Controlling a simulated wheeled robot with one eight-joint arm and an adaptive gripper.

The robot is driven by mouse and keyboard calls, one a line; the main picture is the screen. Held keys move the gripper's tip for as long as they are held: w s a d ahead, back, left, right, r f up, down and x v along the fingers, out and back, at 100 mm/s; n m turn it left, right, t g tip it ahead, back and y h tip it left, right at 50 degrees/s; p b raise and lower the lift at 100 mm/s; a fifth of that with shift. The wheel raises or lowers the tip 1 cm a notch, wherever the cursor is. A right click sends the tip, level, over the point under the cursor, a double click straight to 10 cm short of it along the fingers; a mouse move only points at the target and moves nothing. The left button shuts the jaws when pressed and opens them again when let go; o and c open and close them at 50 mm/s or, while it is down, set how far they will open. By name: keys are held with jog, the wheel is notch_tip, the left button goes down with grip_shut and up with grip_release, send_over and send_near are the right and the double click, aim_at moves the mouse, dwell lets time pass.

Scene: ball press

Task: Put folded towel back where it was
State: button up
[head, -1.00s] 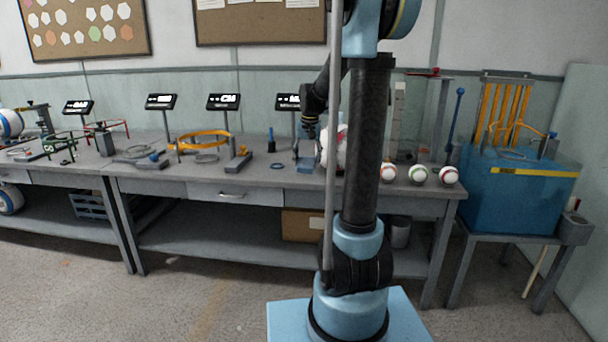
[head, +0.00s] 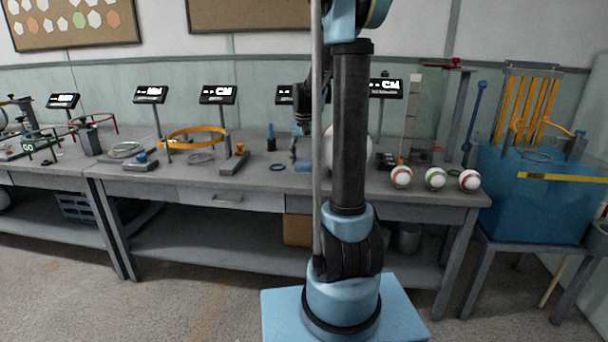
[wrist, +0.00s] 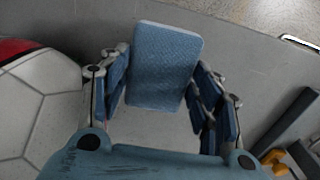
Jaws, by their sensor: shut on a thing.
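The folded towel (wrist: 164,66) is a blue, rounded rectangular pad. In the wrist view it sits between the two fingers of my gripper (wrist: 160,75), which is shut on it. A small blue patch on the bench in the head view (head: 303,166) looks like the same towel. My gripper is mostly hidden there behind my arm. Grey bench top shows around the towel; I cannot tell whether the towel touches it.
A large white ball with a red patch (wrist: 38,110) lies close left of my gripper. A yellow-knobbed tool (wrist: 288,158) is at lower right. On the bench (head: 235,178) are a yellow ring (head: 195,131) and several small balls (head: 435,179). A blue tank (head: 530,205) stands at right.

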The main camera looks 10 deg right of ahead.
jog(key=shift+d+f, duration=0.1)
jog(key=shift+f, duration=2.65)
jog(key=o, duration=1.1)
jog(key=shift+c, duration=0.2)
notch_tip(320, 180, up, 12)
jog(key=shift+s+f, duration=0.1)
jog(key=shift+f, duration=0.1)
jog(key=shift+s+r, duration=0.1)
jog(key=shift+r, duration=0.1)
send_near(305, 170)
jog(key=s, duration=0.5)
jog(key=s+f+n, duration=0.1)
jog(key=s+f, duration=0.3)
jog(key=s, duration=0.4)
jog(key=s+f+n+t, duration=0.1)
jog(key=s+f, duration=0.3)
jog(key=s, duration=0.4)
jog(key=s+f+n+t, duration=0.1)
jog(key=s+f, duration=0.3)
jog(key=s, duration=0.5)
jog(key=shift+d+f+n, duration=0.3)
jog(key=shift+d+n, duration=0.1)
jog(key=shift+d, duration=0.05)
